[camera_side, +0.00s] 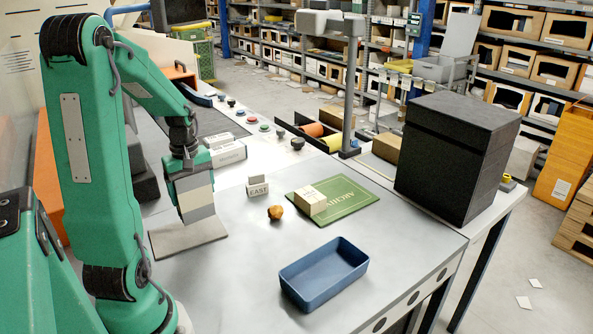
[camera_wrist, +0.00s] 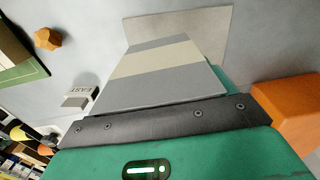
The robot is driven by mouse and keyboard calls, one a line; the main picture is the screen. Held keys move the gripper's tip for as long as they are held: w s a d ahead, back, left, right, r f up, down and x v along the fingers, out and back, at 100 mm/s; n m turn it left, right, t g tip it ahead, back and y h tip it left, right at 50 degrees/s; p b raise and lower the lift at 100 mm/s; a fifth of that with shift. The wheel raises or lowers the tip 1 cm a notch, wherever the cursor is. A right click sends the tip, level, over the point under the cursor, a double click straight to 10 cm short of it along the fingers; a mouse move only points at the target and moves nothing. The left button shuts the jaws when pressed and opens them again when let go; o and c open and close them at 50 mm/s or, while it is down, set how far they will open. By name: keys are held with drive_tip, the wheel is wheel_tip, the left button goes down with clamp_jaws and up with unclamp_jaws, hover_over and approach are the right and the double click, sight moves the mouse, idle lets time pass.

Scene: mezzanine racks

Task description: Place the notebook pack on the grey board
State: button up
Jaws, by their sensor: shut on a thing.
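The notebook pack (camera_side: 195,197) is a grey block with a cream band, held upright below my gripper (camera_side: 188,167) in the side view. My gripper is shut on its upper end. The grey board (camera_side: 186,242) lies flat on the table under the pack. The pack's lower end overlaps the board in the picture; I cannot tell whether it touches. In the wrist view the pack (camera_wrist: 155,70) sticks out past the dark edge of my gripper and hides part of the board (camera_wrist: 205,27).
A blue tray (camera_side: 290,275), a brown lump (camera_side: 275,212), an EAST sign (camera_side: 258,189) and a small carton (camera_side: 310,200) on a green mat (camera_side: 352,196) stand to the right. A large black box (camera_side: 440,165) stands at the right edge. Bare table separates the board and tray.

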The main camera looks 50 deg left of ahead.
sight(192, 202)
drive_tip(key=shift+s+a+f, duration=0.25)
drive_tip(key=shift+a+f, duration=0.1)
drive_tip(key=shift+a, duration=0.3)
drive_tip(key=shift+f, duration=0.1)
drive_tip(key=shift+f, duration=1.9)
drive_tip(key=shift+f, duration=0.1)
drive_tip(key=o, duration=1.2)
wheel_tip(192, 202, up, 12)
drive_tip(key=shift+r, duration=0.1)
